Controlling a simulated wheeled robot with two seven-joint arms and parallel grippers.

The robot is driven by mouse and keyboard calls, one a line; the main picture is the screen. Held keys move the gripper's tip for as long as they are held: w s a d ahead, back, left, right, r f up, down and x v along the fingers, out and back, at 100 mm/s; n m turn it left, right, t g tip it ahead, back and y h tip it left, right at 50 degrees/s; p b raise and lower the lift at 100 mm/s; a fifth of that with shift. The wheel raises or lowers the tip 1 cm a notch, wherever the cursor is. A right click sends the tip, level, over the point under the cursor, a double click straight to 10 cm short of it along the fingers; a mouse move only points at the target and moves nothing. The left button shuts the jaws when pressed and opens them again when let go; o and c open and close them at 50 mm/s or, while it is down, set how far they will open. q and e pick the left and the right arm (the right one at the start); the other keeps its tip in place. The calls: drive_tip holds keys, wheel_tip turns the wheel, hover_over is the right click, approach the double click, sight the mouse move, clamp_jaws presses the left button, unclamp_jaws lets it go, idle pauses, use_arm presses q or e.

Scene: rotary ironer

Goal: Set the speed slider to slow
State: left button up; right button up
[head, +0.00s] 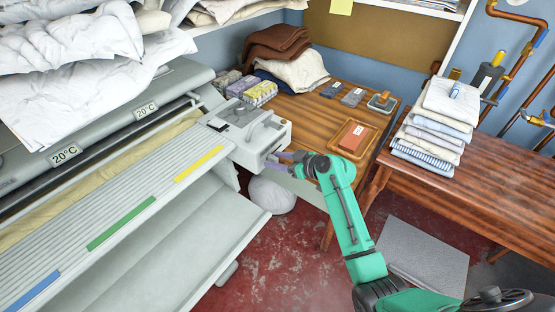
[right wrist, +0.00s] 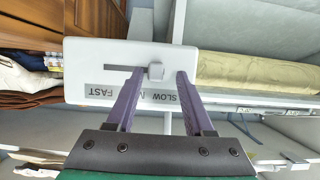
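The speed slider's pale square knob (right wrist: 156,71) stands at the right end of the visible dark slot (right wrist: 122,67) on a white panel. The label below reads upside down, with FAST (right wrist: 100,91) on the left and SLOW (right wrist: 188,98) on the right, partly covered by my fingers. My right gripper (right wrist: 160,73) is open. Its purple fingers straddle the knob, the left one closer, with a clear gap on the right. In the head view my right gripper (head: 287,161) is at the ironer's end box (head: 250,138), and the knob is hidden. My left gripper is out of view.
The ironer (head: 140,190) fills the left, with white linen (head: 75,50) heaped on top. A wooden table (head: 330,105) with a tray (head: 341,143) stands behind my gripper. Folded cloths (head: 436,125) lie on a bench at right. Open red floor (head: 285,255) lies below.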

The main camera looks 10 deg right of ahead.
drive_tip(key=shift+s+d, duration=0.15)
drive_tip(key=shift+d, duration=0.1)
drive_tip(key=b+v, duration=0.1)
drive_tip(key=v, duration=1.3)
drive_tip(key=shift+b, duration=0.35)
drive_tip(key=shift+s+a, duration=0.1)
